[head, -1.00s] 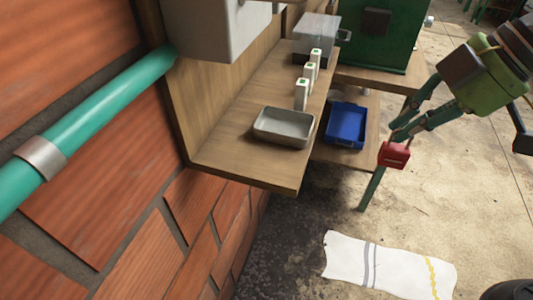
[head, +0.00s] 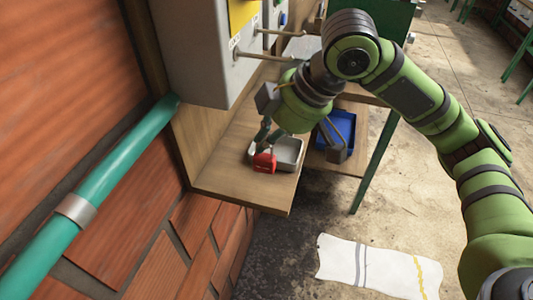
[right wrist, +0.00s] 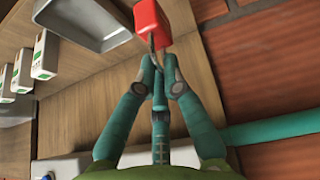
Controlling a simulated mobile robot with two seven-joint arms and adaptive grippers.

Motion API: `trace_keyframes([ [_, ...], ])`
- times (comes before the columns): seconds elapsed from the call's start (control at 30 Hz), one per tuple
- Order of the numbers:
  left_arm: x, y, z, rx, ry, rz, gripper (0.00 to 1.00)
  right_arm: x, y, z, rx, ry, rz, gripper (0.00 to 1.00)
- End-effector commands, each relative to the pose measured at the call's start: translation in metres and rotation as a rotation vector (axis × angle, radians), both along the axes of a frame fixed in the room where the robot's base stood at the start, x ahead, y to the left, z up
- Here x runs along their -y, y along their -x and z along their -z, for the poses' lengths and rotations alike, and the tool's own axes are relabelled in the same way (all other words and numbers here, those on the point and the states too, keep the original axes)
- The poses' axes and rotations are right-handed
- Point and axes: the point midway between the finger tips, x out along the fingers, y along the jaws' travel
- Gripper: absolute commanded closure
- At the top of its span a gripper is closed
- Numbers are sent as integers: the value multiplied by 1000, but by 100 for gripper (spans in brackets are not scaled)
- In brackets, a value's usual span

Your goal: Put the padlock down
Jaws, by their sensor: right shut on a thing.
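The red padlock (head: 264,163) hangs from my right gripper (head: 268,141), which is shut on its shackle. It is over the wooden shelf, at the near left corner of the grey tray (head: 298,157). In the right wrist view the padlock (right wrist: 150,22) shows at the top, just beside the tray (right wrist: 82,42), with the closed fingertips (right wrist: 161,66) at the shackle. I cannot tell whether the padlock touches the shelf or the tray rim. My left gripper is not in view.
A blue tray (head: 346,124) sits on a lower surface to the right. White boxes with green marks (right wrist: 45,55) stand on the shelf (head: 222,178). A grey cabinet with rods (head: 207,60) is above the shelf. The shelf's near left part is bare.

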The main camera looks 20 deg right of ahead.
Motion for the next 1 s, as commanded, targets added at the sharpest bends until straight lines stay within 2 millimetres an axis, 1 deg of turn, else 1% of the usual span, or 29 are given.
trace_keyframes([
  [0.03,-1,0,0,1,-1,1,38,2,1,11,-7,4,3,100],
  [0.23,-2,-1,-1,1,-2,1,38,2,1,26,-5,2,2,100],
  [0.43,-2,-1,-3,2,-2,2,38,2,2,55,-6,2,2,100],
  [0.5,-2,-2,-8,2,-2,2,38,0,0,58,-6,2,-1,100],
  [0.83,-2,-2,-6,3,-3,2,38,-1,-1,62,-2,1,0,100],
  [0.87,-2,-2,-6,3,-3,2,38,-1,-1,63,-2,2,0,87],
  [0.9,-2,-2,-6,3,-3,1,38,-1,-1,63,-2,1,0,71],
  [0.93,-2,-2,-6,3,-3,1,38,-1,-1,63,-2,2,0,67],
  [1.0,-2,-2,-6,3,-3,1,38,-1,-1,63,-2,2,0,67],
])
